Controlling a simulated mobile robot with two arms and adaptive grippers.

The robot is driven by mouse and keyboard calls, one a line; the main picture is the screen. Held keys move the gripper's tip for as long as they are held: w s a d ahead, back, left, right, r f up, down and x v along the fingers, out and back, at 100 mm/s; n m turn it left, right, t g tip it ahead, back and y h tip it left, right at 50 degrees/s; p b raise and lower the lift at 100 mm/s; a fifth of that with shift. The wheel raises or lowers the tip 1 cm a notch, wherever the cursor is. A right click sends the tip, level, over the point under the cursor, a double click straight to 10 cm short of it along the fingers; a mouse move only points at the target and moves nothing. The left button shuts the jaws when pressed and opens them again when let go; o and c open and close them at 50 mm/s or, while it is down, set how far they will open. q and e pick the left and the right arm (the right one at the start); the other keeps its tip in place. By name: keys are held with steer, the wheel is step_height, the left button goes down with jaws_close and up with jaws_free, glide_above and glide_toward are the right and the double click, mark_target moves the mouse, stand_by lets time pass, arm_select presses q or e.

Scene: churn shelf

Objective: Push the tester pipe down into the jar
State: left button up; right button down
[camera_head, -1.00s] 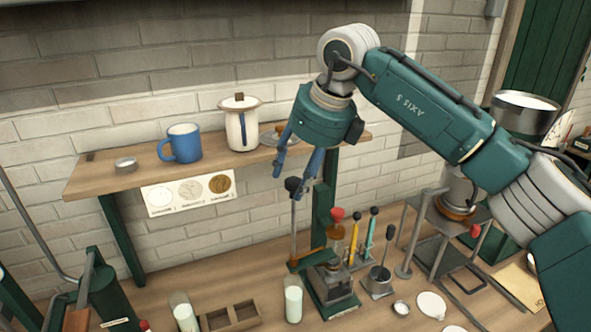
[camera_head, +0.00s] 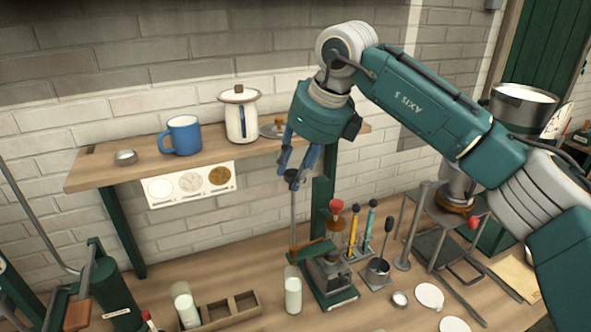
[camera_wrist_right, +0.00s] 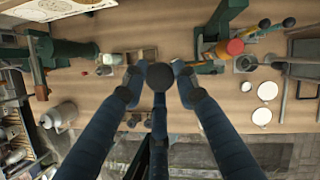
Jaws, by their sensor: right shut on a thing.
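My right gripper (camera_head: 296,176) reaches down from the right arm, its blue fingers around the dark knob of the tester pipe (camera_head: 293,219). The right wrist view shows the knob (camera_wrist_right: 160,77) between the two fingertips. The pipe is thin, grey and upright, and its lower part meets a green bracket of a small stand. A jar (camera_head: 293,296) with white contents stands on the bench below the bracket, roughly in line with the pipe. Whether the pipe's lower end is inside the jar is hard to see. My left gripper is not in view.
A shelf (camera_head: 85,174) above carries a blue mug (camera_head: 184,136) and a white pot (camera_head: 240,120). A wooden rack (camera_head: 229,309) and another white jar (camera_head: 186,303) stand left. A green stand with a red knob (camera_head: 337,205) and tools crowd the right.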

mark_target(294, 232)
step_height(294, 232, down, 17)
steer(key=b, duration=1.3)
steer(key=shift+r, duration=0.15)
steer(key=c, duration=1.6)
jaws_free()
steer(key=shift+c, duration=0.2)
steer(key=o, duration=0.3)
steer(key=shift+w+a, duration=0.1)
steer(key=shift+w, duration=0.05)
